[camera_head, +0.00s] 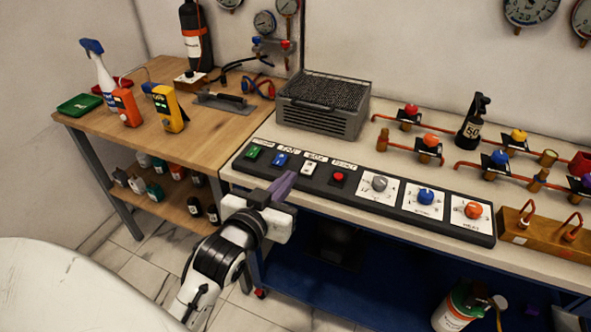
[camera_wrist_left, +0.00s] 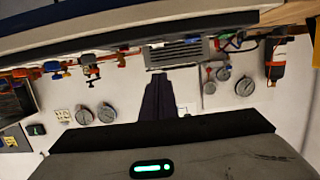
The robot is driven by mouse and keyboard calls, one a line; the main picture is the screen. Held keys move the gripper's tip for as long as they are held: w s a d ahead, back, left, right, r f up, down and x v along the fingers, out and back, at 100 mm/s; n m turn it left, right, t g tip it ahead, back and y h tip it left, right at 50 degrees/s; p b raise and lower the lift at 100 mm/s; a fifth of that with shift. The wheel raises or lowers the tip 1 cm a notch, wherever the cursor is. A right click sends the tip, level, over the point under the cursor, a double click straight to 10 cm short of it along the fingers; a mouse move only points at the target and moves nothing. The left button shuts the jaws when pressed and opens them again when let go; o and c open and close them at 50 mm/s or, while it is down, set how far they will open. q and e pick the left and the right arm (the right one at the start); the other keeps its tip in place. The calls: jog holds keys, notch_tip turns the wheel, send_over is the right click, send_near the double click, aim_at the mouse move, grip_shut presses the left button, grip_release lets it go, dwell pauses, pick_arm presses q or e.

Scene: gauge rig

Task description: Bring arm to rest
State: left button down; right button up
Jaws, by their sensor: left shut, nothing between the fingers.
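My left arm comes in from the bottom left of the head view. Its left gripper (camera_head: 284,186) has purple fingers that are closed together with nothing between them. The fingers point up and to the right, in front of the black control panel (camera_head: 318,186), near its red button (camera_head: 338,178). I cannot tell whether the fingertips touch the panel. In the left wrist view the closed fingers (camera_wrist_left: 158,97) point at the grey vented box, and the scene appears upside down. My right gripper is in neither view.
The panel's knobs (camera_head: 426,197) and a grey vented box (camera_head: 322,105) stand on the right bench. The left wooden table (camera_head: 222,122) holds a spray bottle (camera_head: 103,75) and meters (camera_head: 170,109). Floor shows between the benches.

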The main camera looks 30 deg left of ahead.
pick_arm(q)
jog(key=shift+v, duration=0.9)
